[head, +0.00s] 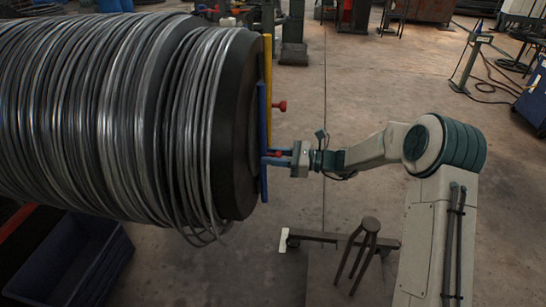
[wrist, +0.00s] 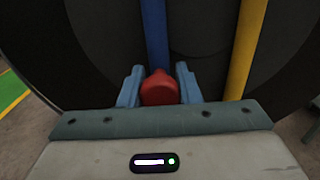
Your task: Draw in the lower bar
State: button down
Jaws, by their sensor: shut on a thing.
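A blue bar (head: 263,185) stands upright against the dark end face of the drum (head: 238,130). It reaches lower than the yellow bar (head: 268,55), which stands beside it. The blue bar shows in the wrist view (wrist: 156,35), with the yellow bar (wrist: 245,45) to its right. My gripper (head: 274,156) is at the drum's end, its two blue fingers on either side of a red knob (wrist: 159,88) in front of the blue bar. It is shut on that knob. A second red knob (head: 280,106) sticks out higher up, clear of my gripper.
Thick wire coils (head: 110,90) wrap the drum, with loose loops hanging near its end. A dark blue bin (head: 70,262) is below the drum. The floor right of the drum is mostly open.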

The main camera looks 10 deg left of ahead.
jog(key=shift+w+r, duration=0.1)
jog(key=shift+r, duration=0.4)
jog(key=c, duration=1.2)
grip_release()
jog(key=shift+o, duration=0.6)
jog(key=shift+f, duration=0.2)
jog(key=shift+d, duration=0.1)
jog(key=d+b, duration=0.1)
jog(key=d, duration=1.2)
jog(key=shift+w+d, duration=0.3)
jog(key=shift+w, duration=0.05)
